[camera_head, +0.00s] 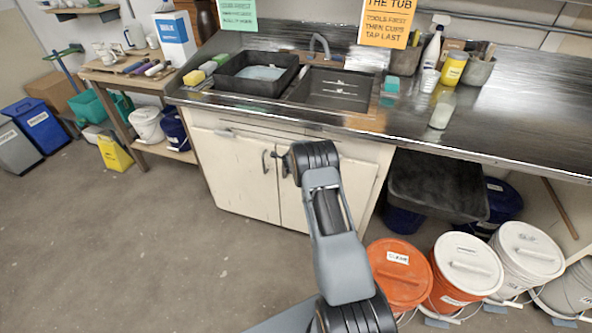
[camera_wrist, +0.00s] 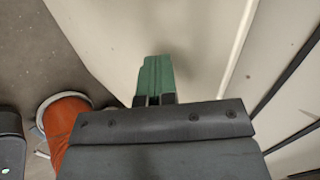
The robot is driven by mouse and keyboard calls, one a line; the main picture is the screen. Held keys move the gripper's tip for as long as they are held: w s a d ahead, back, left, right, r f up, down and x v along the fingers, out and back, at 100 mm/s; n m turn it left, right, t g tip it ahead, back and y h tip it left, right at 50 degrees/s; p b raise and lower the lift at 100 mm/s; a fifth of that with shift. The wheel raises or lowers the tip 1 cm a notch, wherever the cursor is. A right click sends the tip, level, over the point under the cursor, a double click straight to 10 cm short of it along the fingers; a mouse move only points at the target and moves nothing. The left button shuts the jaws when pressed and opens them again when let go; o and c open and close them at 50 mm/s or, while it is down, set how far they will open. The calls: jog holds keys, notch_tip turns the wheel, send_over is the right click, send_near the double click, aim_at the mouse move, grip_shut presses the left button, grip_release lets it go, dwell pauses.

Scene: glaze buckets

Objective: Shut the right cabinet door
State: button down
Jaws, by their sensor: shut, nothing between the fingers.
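The cream cabinet under the sink has a left door (camera_head: 240,172) and a right door (camera_head: 357,178), with dark handles near their meeting edges. The left door looks flush. The right door is partly hidden behind my arm, and I cannot tell whether a small gap remains. My gripper's green fingers (camera_wrist: 156,78) are together and empty in the wrist view, in front of a large cream panel (camera_wrist: 195,35) that looks like the right door. Contact with it is unclear. In the head view the fingers are hidden by my arm.
Orange buckets (camera_head: 398,272) and white-lidded buckets (camera_head: 528,250) stand on the floor right of the cabinet. A dark tub (camera_head: 437,185) is under the counter (camera_head: 500,125). An orange bucket (camera_wrist: 62,122) shows in the wrist view.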

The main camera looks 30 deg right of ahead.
jog(key=s+a+r+n+g+y, duration=0.1)
jog(key=s+a+r+n+y, duration=0.2)
jog(key=s+a+r+n, duration=0.25)
jog(key=s+a+r+n+g+y, duration=0.1)
jog(key=s+a+r+n+y, duration=0.1)
jog(key=s+a+n, duration=0.4)
jog(key=s+a+r+n+g+y, duration=0.1)
jog(key=s+a+r+n+y, duration=0.2)
jog(key=s+a, duration=0.5)
jog(key=s+a+r+n+h+p, duration=0.2)
jog(key=s+r+n+p, duration=0.3)
jog(key=s+r+n, duration=0.6)
jog(key=shift+s+a+r+g, duration=0.4)
jog(key=shift+s+a+r, duration=0.1)
jog(key=shift+s+r, duration=4.35)
